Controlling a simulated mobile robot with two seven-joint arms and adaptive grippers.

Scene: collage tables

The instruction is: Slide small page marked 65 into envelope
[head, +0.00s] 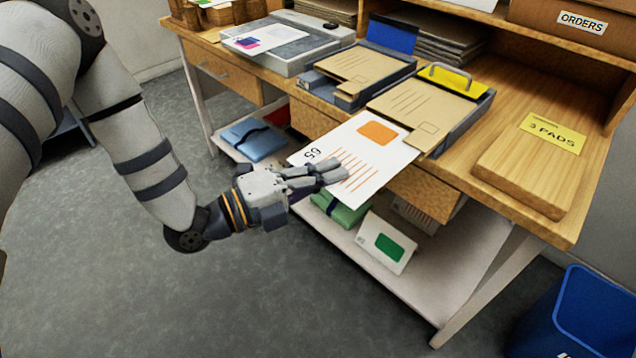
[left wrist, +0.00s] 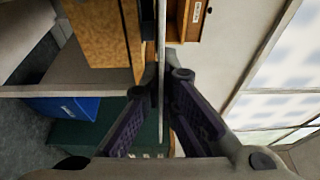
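The small white page marked 65 (head: 362,165), with an orange block and orange lines, is held out over the table's front edge. Its number reads upside down in the head view. My left gripper (head: 335,172) is shut on its near edge. In the left wrist view the page (left wrist: 161,55) shows edge-on as a thin sheet between the fingers (left wrist: 167,78). A brown envelope (head: 422,105) lies in a grey tray with a yellow panel, just beyond the page. The page's far edge overlaps that tray's front in the picture; I cannot tell if they touch. My right gripper is not in view.
Another brown envelope (head: 362,66) lies in a tray with a blue panel. A wooden board labelled 3 PADS (head: 530,165) is at right. The lower shelf (head: 395,272) holds a blue bundle (head: 252,138) and a green-marked card (head: 386,243). A blue bin (head: 580,315) stands on the floor.

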